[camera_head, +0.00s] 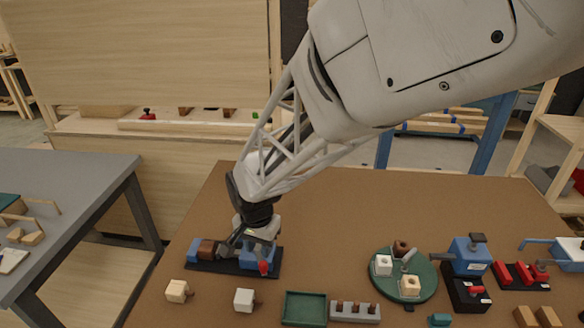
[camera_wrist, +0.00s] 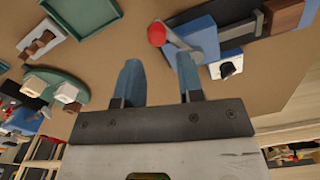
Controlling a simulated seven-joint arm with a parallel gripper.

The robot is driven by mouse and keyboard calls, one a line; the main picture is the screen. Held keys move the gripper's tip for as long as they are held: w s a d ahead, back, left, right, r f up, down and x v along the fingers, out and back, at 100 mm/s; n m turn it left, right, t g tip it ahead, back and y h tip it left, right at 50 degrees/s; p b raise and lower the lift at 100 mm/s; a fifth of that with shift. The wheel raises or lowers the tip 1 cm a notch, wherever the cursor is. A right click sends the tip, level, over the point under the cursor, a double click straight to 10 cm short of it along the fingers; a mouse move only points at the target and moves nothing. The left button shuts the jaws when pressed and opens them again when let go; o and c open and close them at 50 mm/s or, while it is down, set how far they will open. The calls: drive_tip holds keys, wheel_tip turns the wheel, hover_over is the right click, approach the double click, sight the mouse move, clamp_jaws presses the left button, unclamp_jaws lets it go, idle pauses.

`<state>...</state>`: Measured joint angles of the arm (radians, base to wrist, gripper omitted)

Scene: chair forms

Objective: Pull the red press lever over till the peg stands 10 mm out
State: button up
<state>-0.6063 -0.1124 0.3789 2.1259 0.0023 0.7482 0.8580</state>
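The press (camera_head: 257,256) is a blue block on a dark base plate, with a brown block (camera_head: 207,250) to its left in the head view. Its lever has a red knob (camera_head: 263,268) on the near side. In the wrist view the red knob (camera_wrist: 157,33) sits on a grey arm running to the blue press body (camera_wrist: 203,38). My gripper (camera_head: 246,247) is over the press. In the wrist view its fingers (camera_wrist: 159,80) are apart with nothing between them; the knob lies beyond the gap, and the right finger overlaps the press body. I cannot make out the peg's stand-out.
A green tray (camera_head: 304,308), a grey peg strip (camera_head: 354,311) and a round green plate (camera_head: 424,276) with blocks lie to the right. Another blue device (camera_head: 470,256) stands farther right. The table behind the plate is clear.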

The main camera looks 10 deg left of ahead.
drive_tip(key=shift+d, duration=0.25)
drive_tip(key=c, duration=0.4)
drive_tip(key=shift+d+n, duration=0.25)
drive_tip(key=shift+n, duration=0.05)
clamp_jaws()
drive_tip(key=w+d+r+n+t+y, duration=0.1)
drive_tip(key=d+n+t+y, duration=0.1)
drive_tip(key=d+n+y, duration=0.5)
drive_tip(key=shift+d+r+n, duration=0.35)
drive_tip(key=shift+d+n, duration=0.45)
drive_tip(key=shift+d, duration=1.95)
